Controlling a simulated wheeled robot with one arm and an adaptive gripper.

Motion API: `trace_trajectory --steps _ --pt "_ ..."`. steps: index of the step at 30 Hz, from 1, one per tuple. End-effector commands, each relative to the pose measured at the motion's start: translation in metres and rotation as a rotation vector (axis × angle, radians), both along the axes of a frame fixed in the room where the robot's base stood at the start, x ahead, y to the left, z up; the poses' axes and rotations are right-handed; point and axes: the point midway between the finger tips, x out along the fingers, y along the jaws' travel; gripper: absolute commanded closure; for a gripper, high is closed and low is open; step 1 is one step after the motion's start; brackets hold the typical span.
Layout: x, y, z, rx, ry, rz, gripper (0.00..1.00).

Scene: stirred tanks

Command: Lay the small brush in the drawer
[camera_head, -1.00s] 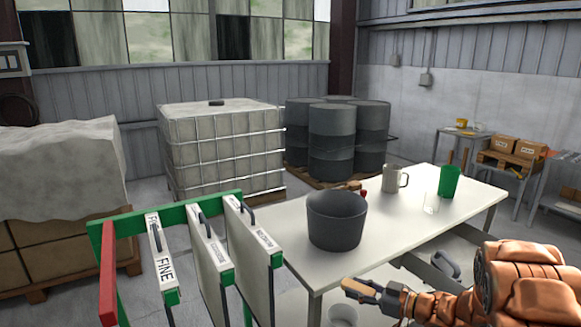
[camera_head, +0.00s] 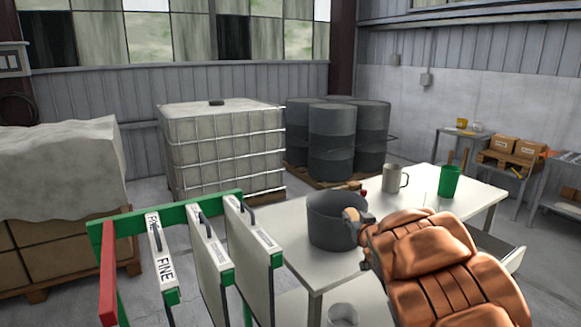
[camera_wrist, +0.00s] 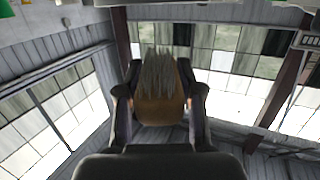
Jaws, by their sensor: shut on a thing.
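My gripper (camera_head: 356,218) is raised beside the right rim of the dark grey bucket on the table; I cannot tell whether it touches the bucket. It is shut on the small brush (camera_head: 350,214), whose tan end shows at the fingertips. In the wrist view, the brush (camera_wrist: 160,105) sits between the two fingers of my gripper (camera_wrist: 160,92), its tan body gripped and its pale bristles pointing up in the picture. The drawer is mostly hidden behind my arm. A pale edge (camera_head: 513,259) right of my arm may belong to it, but I cannot be sure.
The bucket (camera_head: 331,222), a grey mug (camera_head: 391,179) and a green cup (camera_head: 449,182) stand on the white table (camera_head: 300,268). A green rack (camera_head: 110,232) with hanging panels stands left of it. A pale container (camera_head: 343,314) is below the table.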

Motion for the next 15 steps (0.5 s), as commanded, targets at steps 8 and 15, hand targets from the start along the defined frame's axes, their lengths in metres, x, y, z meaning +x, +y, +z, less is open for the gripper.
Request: trace_trajectory --steps 8,15 --pt "-0.005 0.004 0.022 -0.001 0.0 -0.111 0.98" --pt "-0.016 0.011 0.014 -0.003 0.004 -0.146 0.98"
